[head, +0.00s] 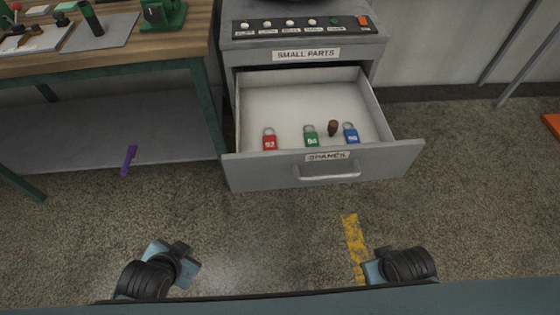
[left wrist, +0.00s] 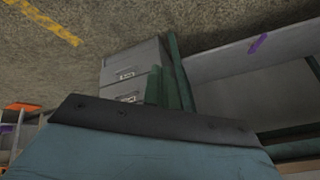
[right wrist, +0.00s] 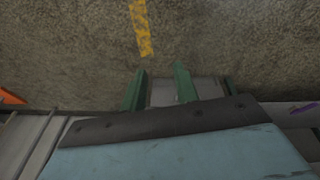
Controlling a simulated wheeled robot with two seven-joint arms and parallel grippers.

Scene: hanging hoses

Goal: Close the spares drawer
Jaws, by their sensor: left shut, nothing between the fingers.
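The spares drawer (head: 250,170) is pulled well out of the grey cabinet, below the small parts drawer (head: 306,54). Its label and bar handle (head: 328,172) face me. A red padlock (head: 269,142), a green padlock (head: 311,140), a blue padlock (head: 351,137) and a small brown object (head: 333,128) lie inside. My left gripper (left wrist: 166,80) is shut and empty, in front of and left of the drawer; its wrist shows low in the head view. My right gripper (right wrist: 158,86) has its two green fingers apart, with nothing held; its wrist is at lower right in the head view.
A workbench (head: 120,60) with a green leg stands left of the cabinet. A purple object (head: 128,160) lies near the bench's lower shelf. A yellow floor stripe (head: 354,248) runs in front of the drawer. The floor between my wrists and the drawer is clear.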

